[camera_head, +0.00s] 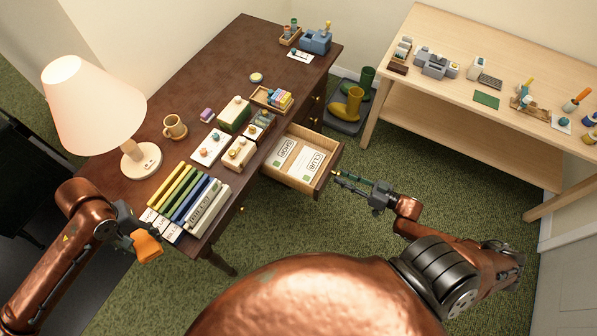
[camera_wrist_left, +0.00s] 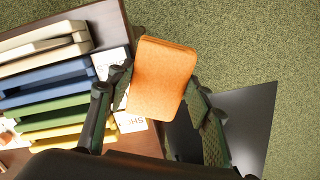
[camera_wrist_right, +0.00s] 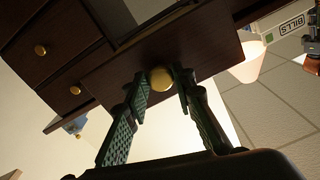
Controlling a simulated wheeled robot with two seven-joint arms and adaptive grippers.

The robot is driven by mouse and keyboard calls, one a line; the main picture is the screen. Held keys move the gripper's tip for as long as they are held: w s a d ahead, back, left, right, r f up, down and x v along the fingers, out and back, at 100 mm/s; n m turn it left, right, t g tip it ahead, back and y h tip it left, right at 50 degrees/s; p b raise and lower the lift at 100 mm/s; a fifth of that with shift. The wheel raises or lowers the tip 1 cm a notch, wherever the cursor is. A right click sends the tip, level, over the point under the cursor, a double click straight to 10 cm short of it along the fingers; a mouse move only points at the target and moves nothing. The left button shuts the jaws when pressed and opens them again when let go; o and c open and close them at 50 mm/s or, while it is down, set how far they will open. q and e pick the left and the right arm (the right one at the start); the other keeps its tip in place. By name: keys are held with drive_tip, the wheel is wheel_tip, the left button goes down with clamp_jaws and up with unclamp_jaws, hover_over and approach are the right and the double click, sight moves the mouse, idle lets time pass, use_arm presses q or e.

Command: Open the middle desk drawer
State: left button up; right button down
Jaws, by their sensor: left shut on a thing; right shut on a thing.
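The desk's middle drawer (camera_head: 322,172) stands pulled out from the dark wooden desk (camera_head: 213,72), with papers and a "CLUB" card (camera_head: 308,167) inside. My right gripper (camera_head: 338,179) is at the drawer's front. In the right wrist view its fingers are shut on the round brass knob (camera_wrist_right: 161,79) of the drawer front (camera_wrist_right: 200,50). My left gripper (camera_wrist_left: 158,95) is shut on an orange block (camera_wrist_left: 160,75), held beside the desk's near left corner; the block also shows in the head view (camera_head: 147,246).
A light wood workbench (camera_head: 460,120) is at the right. Green carpet (camera_head: 420,180) is clear before the drawer.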

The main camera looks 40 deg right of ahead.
drive_tip(key=c, duration=1.6)
unclamp_jaws()
drive_tip(key=shift+s, duration=0.1)
drive_tip(key=v, duration=1.2)
